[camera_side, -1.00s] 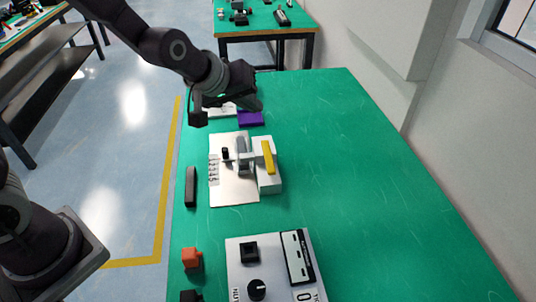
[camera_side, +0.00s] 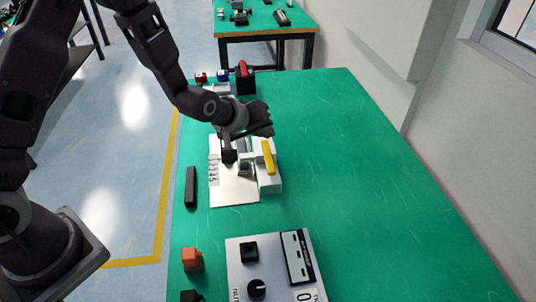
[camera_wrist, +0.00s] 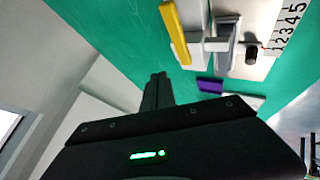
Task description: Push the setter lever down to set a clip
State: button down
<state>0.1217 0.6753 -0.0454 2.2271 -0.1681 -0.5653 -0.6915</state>
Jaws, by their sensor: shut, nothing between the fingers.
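The setter is a white plate (camera_side: 233,190) with a printed number scale and a white block (camera_side: 270,184) at its right side. A yellow lever (camera_side: 268,157) stands on the block; it also shows at the top of the wrist view (camera_wrist: 175,34). A grey part (camera_wrist: 227,45) and a black knob (camera_wrist: 252,54) sit beside the block. My gripper (camera_side: 266,131) is shut and empty, over the far end of the setter. In the wrist view its closed fingers (camera_wrist: 157,84) appear apart from the lever. In the side view my wrist hides part of the setter.
A purple block (camera_wrist: 210,85) lies beyond the setter. Red and blue parts (camera_side: 223,76) stand at the table's far end. A black bar (camera_side: 191,187), an orange block (camera_side: 192,259) and a control box (camera_side: 272,270) are nearer. The green table's right side is clear.

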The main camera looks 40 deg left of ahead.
aim_at(270, 153)
jog(key=shift+f, duration=2.15)
jog(key=shift+f, duration=0.4)
jog(key=shift+f, duration=0.85)
dwell(1.2)
jog(key=shift+r, duration=1.25)
jog(key=shift+r, duration=2.5)
